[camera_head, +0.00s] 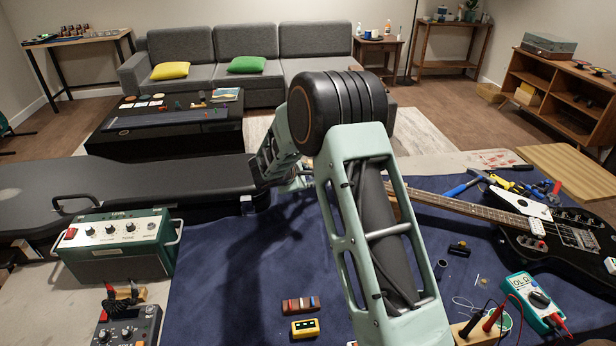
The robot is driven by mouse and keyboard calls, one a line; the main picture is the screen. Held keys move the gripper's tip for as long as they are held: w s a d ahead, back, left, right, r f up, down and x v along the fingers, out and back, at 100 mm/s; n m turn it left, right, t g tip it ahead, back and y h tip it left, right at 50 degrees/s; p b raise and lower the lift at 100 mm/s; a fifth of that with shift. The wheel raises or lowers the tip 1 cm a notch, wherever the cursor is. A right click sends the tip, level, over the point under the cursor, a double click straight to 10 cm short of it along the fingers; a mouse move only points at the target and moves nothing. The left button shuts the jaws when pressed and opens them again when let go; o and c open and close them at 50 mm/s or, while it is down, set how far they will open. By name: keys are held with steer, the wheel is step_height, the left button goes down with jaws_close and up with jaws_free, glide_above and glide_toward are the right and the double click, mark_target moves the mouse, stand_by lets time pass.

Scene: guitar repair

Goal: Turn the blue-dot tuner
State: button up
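A black electric guitar or bass (580,238) with a white pickguard lies at the right of the blue mat (215,285). Its neck (465,206) runs left and passes behind my arm. The headstock and tuners are hidden there, so no blue dot can be made out. My arm rises from the bottom, bends at a black joint and reaches down behind it. My gripper cannot be made out; the far end of the arm is hidden or too small to tell.
A green amplifier (118,250) and a dark pedal unit (128,326) stand at left, before a long black case-like surface (130,185). A yellow device (305,328), a multimeter (533,299) and pliers lie on the mat. The mat's left-centre is clear.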

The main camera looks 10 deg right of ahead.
steer(key=shift+r, duration=0.1)
steer(key=v, duration=1.2)
